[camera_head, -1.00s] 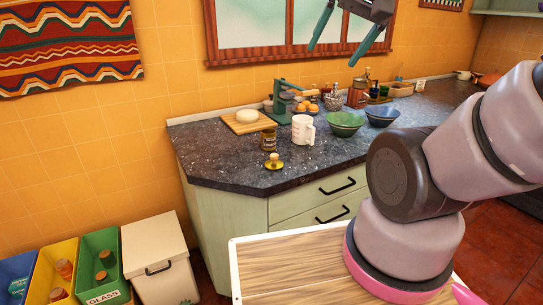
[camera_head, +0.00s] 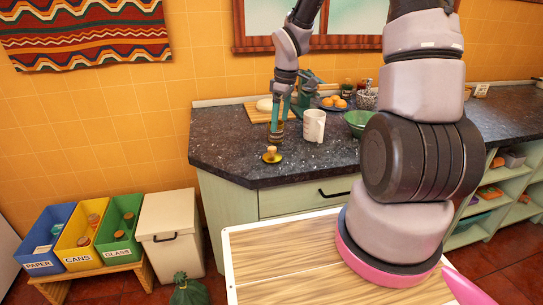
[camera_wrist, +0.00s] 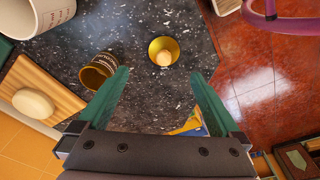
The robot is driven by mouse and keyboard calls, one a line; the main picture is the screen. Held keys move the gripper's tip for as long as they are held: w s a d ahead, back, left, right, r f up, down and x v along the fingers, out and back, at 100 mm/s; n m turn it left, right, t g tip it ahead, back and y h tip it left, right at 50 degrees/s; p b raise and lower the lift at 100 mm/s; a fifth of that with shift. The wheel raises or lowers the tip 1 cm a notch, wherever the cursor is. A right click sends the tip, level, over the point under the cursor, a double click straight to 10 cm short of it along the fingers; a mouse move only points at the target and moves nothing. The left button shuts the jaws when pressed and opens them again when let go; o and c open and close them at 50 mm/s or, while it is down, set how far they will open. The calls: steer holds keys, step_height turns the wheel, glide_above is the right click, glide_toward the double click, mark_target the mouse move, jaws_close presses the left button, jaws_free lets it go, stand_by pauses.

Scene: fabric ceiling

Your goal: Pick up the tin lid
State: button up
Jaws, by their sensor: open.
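The tin lid (camera_head: 272,155) is a gold disc with a round wooden knob. It lies on the dark speckled counter (camera_head: 225,150) near its front corner. In the wrist view the lid (camera_wrist: 154,45) is just beyond the fingertips, with its knob facing up. My gripper (camera_wrist: 159,74) is open, its two green fingers apart and empty. In the head view my gripper (camera_head: 277,120) hangs over the counter, behind the lid in the picture. The open tin (camera_wrist: 98,72) is beside the left finger; my gripper mostly hides it in the head view.
A white mug (camera_head: 314,126) stands right of my gripper, with a green bowl (camera_head: 357,121) beyond. A cutting board (camera_head: 252,111) with a pale round item is behind. The counter's edge is close to the lid.

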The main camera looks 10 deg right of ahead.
mark_target(273, 148)
steer(key=shift+n, duration=0.4)
steer(key=f, duration=0.4)
steer(key=a+f, duration=0.1)
steer(key=f, duration=0.2)
steer(key=shift+w+a, duration=0.1)
steer(key=shift+w, duration=0.25)
steer(key=f, duration=0.2)
steer(key=a+f, duration=0.1)
steer(key=f, duration=0.2)
steer(key=shift+w+f, duration=0.15)
steer(key=shift+f, duration=0.05)
steer(key=c, duration=1.1)
